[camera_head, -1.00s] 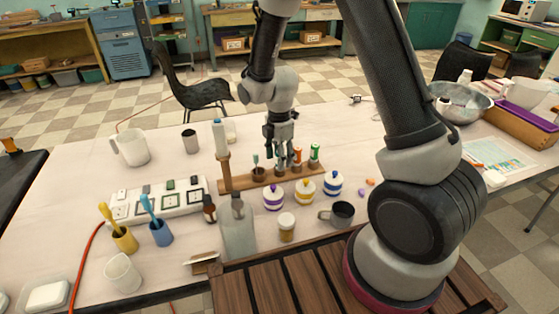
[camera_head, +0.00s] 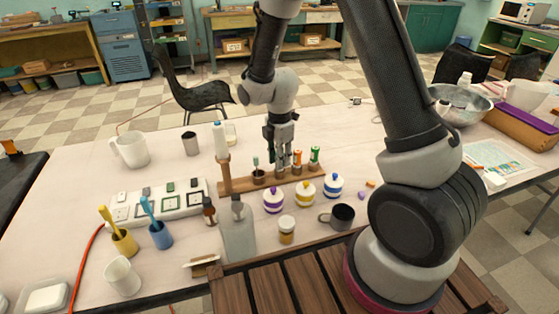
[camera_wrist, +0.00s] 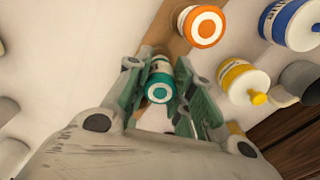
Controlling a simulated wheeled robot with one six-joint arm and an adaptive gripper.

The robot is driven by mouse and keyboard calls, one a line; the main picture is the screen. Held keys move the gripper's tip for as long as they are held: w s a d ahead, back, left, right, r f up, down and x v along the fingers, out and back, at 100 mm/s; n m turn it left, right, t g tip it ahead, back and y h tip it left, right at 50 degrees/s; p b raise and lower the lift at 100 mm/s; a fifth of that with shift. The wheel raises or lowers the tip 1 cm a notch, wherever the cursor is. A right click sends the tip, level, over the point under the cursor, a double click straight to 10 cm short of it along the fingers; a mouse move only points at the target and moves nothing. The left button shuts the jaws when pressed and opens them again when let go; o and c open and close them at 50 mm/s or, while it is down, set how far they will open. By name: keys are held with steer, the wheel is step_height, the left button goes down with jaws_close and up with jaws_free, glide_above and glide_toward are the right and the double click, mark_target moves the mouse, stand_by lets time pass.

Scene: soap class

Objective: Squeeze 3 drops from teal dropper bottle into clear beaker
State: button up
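The teal dropper bottle (camera_wrist: 159,86) stands between my gripper's fingers in the wrist view, its round teal cap facing the camera. My gripper (camera_head: 281,155) is over the wooden rack (camera_head: 240,186), with its fingers close against both sides of the bottle. In the wrist view my gripper (camera_wrist: 160,92) looks shut on it; the fingers hide its sides. In the head view the bottle is mostly hidden by the fingers. A small pale, clear-looking vessel (camera_head: 231,133) stands behind the rack, partly hidden by a white bottle with a blue top; I cannot tell if it is the beaker.
An orange-capped bottle (camera_head: 297,160) and a green-capped bottle (camera_head: 314,156) stand right of my gripper. Purple (camera_head: 273,201), yellow (camera_head: 305,194) and blue (camera_head: 333,186) striped jars sit in front. A tall clear bottle (camera_head: 238,238) stands front left. The table behind the rack is mostly clear.

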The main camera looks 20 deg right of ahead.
step_height(320, 180, up, 14)
steer(key=shift+f, duration=0.15)
stand_by(0.3)
steer(key=shift+s+a+f+t, duration=0.15)
steer(key=shift+a+f, duration=0.1)
steer(key=shift+f, duration=0.35)
steer(key=shift+w+a+f+t, duration=0.15)
steer(key=shift+a+f, duration=0.1)
steer(key=shift+f, duration=0.35)
steer(key=w+a+f+t, duration=0.1)
steer(key=w+a, duration=0.4)
steer(key=w, duration=0.6)
steer(key=w+a+f+t, duration=0.1)
steer(key=w+a, duration=0.5)
steer(key=w, duration=0.6)
steer(key=shift+w+a+f, duration=0.25)
steer(key=shift+f, duration=0.5)
